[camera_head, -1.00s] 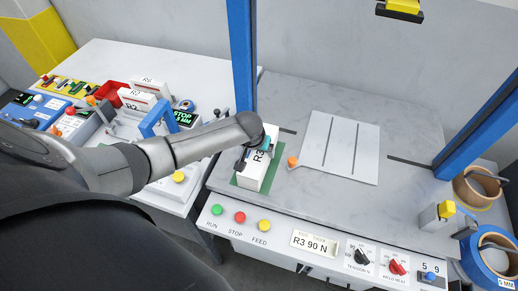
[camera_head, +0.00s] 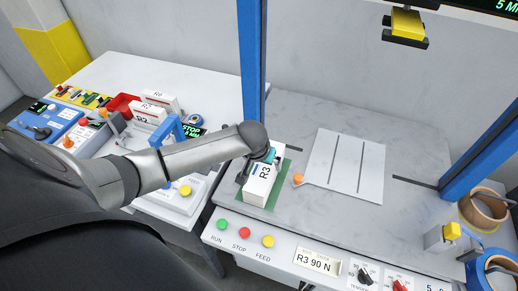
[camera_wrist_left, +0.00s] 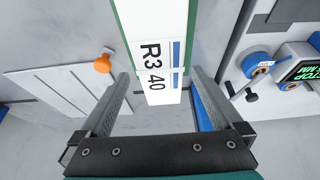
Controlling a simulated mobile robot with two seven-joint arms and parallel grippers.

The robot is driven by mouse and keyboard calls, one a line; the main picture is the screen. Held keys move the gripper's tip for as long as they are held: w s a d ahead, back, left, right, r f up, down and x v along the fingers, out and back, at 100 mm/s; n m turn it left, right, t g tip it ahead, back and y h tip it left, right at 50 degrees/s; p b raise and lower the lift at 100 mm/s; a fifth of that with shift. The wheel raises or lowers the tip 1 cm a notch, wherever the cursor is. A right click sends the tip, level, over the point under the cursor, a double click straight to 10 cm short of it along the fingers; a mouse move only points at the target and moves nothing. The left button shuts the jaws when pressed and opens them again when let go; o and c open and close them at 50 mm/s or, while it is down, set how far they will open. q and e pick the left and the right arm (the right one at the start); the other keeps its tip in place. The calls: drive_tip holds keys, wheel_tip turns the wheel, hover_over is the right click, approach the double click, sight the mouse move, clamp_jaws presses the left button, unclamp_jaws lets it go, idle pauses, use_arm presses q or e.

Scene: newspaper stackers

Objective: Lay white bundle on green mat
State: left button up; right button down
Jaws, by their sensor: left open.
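The white bundle (camera_head: 260,183), labelled R3 40, lies on the green mat (camera_head: 279,184) on the grey worktop. The mat shows as a green border on both sides of the bundle. In the left wrist view the bundle (camera_wrist_left: 160,88) reaches in from the top, its near end between the finger tips. My left gripper (camera_head: 261,165) is over the far end of the bundle; in the wrist view its fingers (camera_wrist_left: 160,82) are spread, with gaps on both sides of the bundle. My right gripper is not in view.
A pale slotted plate (camera_head: 345,165) with an orange knob (camera_head: 298,179) lies just right of the mat. A blue post (camera_head: 251,60) stands behind the mat. The left table holds other bundles (camera_head: 150,112) and a blue handle (camera_head: 170,128). A button panel (camera_head: 245,240) runs along the front.

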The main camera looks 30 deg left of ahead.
use_arm(q)
drive_tip(key=a+p+v, duration=0.1)
drive_tip(key=v, duration=0.8)
drive_tip(key=shift+d+r, duration=0.45)
drive_tip(key=shift+d, duration=0.05)
